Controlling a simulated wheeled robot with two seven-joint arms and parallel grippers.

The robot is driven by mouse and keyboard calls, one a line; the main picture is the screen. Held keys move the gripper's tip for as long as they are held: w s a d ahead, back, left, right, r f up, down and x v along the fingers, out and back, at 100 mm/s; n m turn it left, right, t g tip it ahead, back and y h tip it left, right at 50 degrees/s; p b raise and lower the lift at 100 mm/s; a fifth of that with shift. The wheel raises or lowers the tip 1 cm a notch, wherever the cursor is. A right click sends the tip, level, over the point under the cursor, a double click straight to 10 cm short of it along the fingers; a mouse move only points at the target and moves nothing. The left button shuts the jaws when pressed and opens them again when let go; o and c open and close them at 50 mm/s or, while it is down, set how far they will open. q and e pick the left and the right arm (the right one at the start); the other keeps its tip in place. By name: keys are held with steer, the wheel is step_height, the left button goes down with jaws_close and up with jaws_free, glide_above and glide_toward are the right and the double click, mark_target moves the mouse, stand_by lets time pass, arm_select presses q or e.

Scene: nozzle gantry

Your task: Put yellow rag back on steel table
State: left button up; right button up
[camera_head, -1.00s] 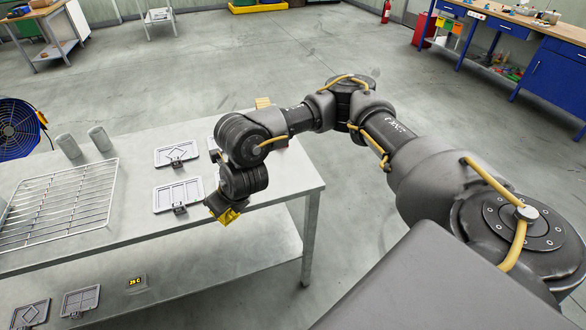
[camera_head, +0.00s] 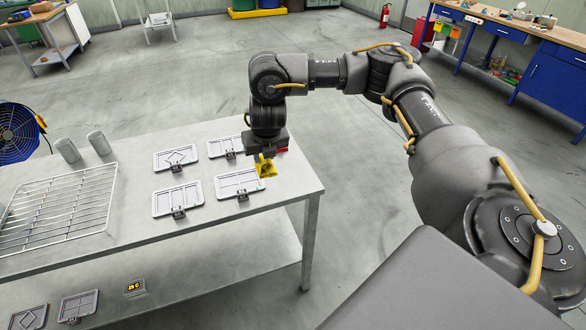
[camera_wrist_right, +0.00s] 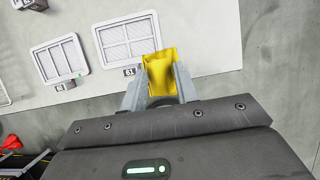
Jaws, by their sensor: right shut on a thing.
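The yellow rag (camera_head: 266,168) hangs from my right gripper (camera_head: 265,158), over the right part of the steel table (camera_head: 290,183) in the head view. In the right wrist view the yellow rag (camera_wrist_right: 160,70) sits between the two grey fingers of my right gripper (camera_wrist_right: 160,82), which is shut on it. Bare steel table (camera_wrist_right: 210,45) lies behind the rag there. Whether the rag's lower end touches the table I cannot tell. My left gripper is not in view.
Several framed plates, one of them nearest the rag (camera_head: 238,183), lie on the table left of the gripper. A wire rack (camera_head: 60,205) and two grey cups (camera_head: 67,150) are farther left. The table's right end is clear.

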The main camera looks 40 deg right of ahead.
steer(key=d+f, duration=0.2)
steer(key=d, duration=0.1)
steer(key=w+d+f+b, duration=0.1)
steer(key=d+f, duration=0.2)
steer(key=d, duration=0.1)
steer(key=d+f+b, duration=0.1)
steer(key=d+f, duration=0.1)
steer(key=d, duration=0.1)
steer(key=shift+w+d+f, duration=0.15)
steer(key=shift+d+f, duration=0.25)
steer(key=shift+d, duration=0.1)
steer(key=shift+d+f, duration=0.25)
steer(key=shift+f, duration=0.05)
steer(key=f+p, duration=0.1)
steer(key=f, duration=0.1)
steer(key=shift+d+f+p, duration=0.3)
steer(key=shift+p, duration=0.1)
steer(key=shift+c, duration=0.3)
steer(key=shift+a+f, duration=0.15)
steer(key=shift+f, duration=0.3)
steer(key=o, duration=0.9)
steer(key=shift+w+f, duration=0.1)
steer(key=shift+f, duration=0.05)
steer(key=shift+o, duration=0.2)
